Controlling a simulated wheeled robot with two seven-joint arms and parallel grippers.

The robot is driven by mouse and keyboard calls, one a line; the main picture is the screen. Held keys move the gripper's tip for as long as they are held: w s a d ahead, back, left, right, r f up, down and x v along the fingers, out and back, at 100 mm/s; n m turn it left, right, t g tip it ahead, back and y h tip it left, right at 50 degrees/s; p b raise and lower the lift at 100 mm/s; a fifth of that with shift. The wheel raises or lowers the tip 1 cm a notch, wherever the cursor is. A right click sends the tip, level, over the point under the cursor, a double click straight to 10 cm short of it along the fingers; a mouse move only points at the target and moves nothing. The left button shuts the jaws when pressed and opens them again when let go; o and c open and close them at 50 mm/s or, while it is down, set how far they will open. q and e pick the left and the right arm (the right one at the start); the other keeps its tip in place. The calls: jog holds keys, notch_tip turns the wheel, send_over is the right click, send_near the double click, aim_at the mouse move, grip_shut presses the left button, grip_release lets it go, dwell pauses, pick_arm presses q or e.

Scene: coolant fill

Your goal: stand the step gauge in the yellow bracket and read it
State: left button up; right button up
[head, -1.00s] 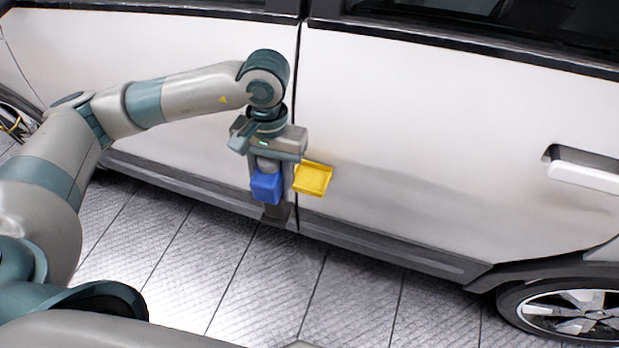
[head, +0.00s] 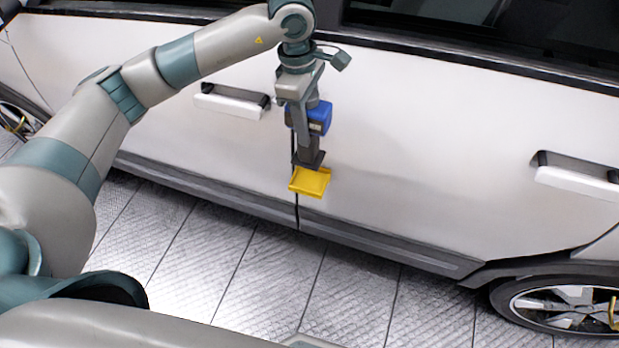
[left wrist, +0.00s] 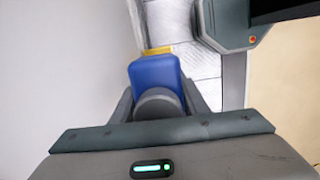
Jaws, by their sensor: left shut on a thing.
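The step gauge (head: 320,119) has a blue body with a dark grey stem and foot below it. My left gripper (head: 299,112) is shut on it, pointing down beside the car door, and the gauge hangs about upright. The yellow bracket (head: 310,184) sits on the car's side, just below the gauge's foot. I cannot tell whether the foot touches the bracket. In the left wrist view the gauge's blue body (left wrist: 155,76) and round grey part lie between the fingers (left wrist: 157,106). A strip of the bracket (left wrist: 157,50) shows beyond it. My right gripper is not in view.
The white car (head: 430,150) fills the background, close behind the gripper. Door handles (head: 232,103) stick out to the left and right (head: 580,181). A wheel (head: 570,308) is at the lower right. The tiled floor (head: 250,275) in front is clear.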

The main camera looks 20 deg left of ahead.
pick_arm(q)
jog(key=shift+w+r, duration=0.15)
jog(key=shift+f+p, duration=0.35)
jog(key=shift+f, duration=0.25)
notch_tip(320, 180, down, 4)
jog(key=shift+f+p, duration=0.25)
jog(key=shift+p, duration=0.7)
jog(key=shift+f, duration=0.4)
